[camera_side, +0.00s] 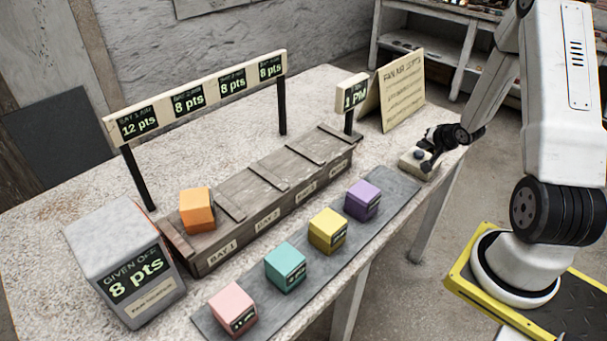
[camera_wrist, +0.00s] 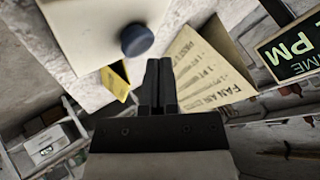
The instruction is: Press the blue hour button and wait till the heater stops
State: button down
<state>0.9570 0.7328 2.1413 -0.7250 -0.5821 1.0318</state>
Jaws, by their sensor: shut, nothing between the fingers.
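The blue hour button (camera_side: 419,154) sits on a small pale box (camera_side: 411,164) at the right end of the table. In the wrist view the round blue button (camera_wrist: 137,40) shows on its pale box (camera_wrist: 92,48), left of the fingers. My gripper (camera_side: 427,165) is shut and empty, close beside the button; in the wrist view its fingertips (camera_wrist: 159,64) are together. I cannot tell whether it touches the box. The heater is likely the grey box (camera_side: 125,262) at the front left, reading "GIVEN OFF 8 pts". The time sign (camera_side: 352,95) reads 1 PM.
An orange cube (camera_side: 197,210) sits in bay 1 of the wooden rack (camera_side: 262,195). Pink (camera_side: 233,309), teal (camera_side: 286,267), yellow (camera_side: 327,231) and purple (camera_side: 363,200) cubes stand on a grey strip (camera_side: 395,190). A point-sign board (camera_side: 153,106) and a folded card (camera_side: 397,88) stand behind.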

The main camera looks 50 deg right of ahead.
aim_at(419, 154)
jog(key=shift+r, duration=0.15)
dwell(0.3)
jog(key=shift+r, duration=2.45)
jog(key=shift+a, duration=0.1)
jog(key=shift+w+a, duration=0.15)
jog(key=w+a+r+n+g+y, duration=0.15)
jog(key=a+n, duration=0.35)
jog(key=a, duration=0.7)
jog(key=a+r+n+g+y, duration=0.1)
jog(key=a+r+n+g, duration=0.3)
jog(key=a, duration=0.8)
jog(key=s+a+n+y, duration=0.1)
jog(key=s+a+n, duration=0.3)
jog(key=a, duration=0.5)
jog(key=shift+s+a+f+n, duration=0.2)
jog(key=shift+s+a+n, duration=0.15)
jog(key=shift+s, duration=0.4)
